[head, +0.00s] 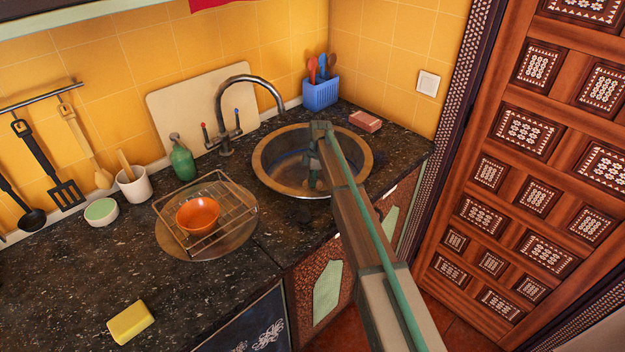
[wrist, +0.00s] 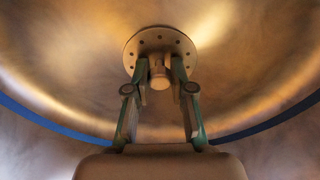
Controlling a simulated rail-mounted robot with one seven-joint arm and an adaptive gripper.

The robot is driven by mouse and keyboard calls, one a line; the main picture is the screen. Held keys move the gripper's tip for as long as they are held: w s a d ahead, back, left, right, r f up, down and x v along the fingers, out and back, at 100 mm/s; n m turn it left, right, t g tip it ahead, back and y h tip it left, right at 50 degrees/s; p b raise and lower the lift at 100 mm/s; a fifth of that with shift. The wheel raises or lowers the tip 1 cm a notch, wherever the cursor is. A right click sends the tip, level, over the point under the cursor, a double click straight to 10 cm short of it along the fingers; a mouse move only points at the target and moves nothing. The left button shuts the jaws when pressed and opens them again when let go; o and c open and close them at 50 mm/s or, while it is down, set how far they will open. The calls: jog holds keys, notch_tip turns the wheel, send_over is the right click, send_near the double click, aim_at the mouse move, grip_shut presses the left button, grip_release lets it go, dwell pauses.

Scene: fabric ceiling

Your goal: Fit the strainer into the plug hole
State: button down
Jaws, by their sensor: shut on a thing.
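The strainer (wrist: 160,38) is a round, pale metal disc with small holes around its rim and a stubby knob in the middle. My gripper (wrist: 160,68) is shut on the knob, one green-sided finger on each side. In the head view my gripper (head: 313,180) reaches down inside the round sink basin (head: 262,172), and the strainer cannot be made out there. The plug hole is not visible in either view; the strainer, my gripper or my arm may cover it. I cannot tell whether the strainer touches the basin floor.
A tap (head: 226,135) arches over the basin's back left. A wire rack (head: 240,205) with an orange bowl (head: 198,214) stands to the left. A pink soap bar (head: 365,121) and a blue utensil holder (head: 320,94) are behind. A yellow sponge (head: 131,322) lies front left.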

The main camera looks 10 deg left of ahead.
jog(key=shift+f, duration=0.1)
dwell(0.3)
jog(key=c, duration=0.9)
grip_release()
jog(key=o, duration=0.5)
jog(key=shift+o, duration=0.2)
jog(key=shift+r+p, duration=0.9)
jog(key=shift+r, duration=1.65)
notch_tip(320, 180, up, 16)
jog(key=p, duration=0.5)
jog(key=shift+p, duration=0.4)
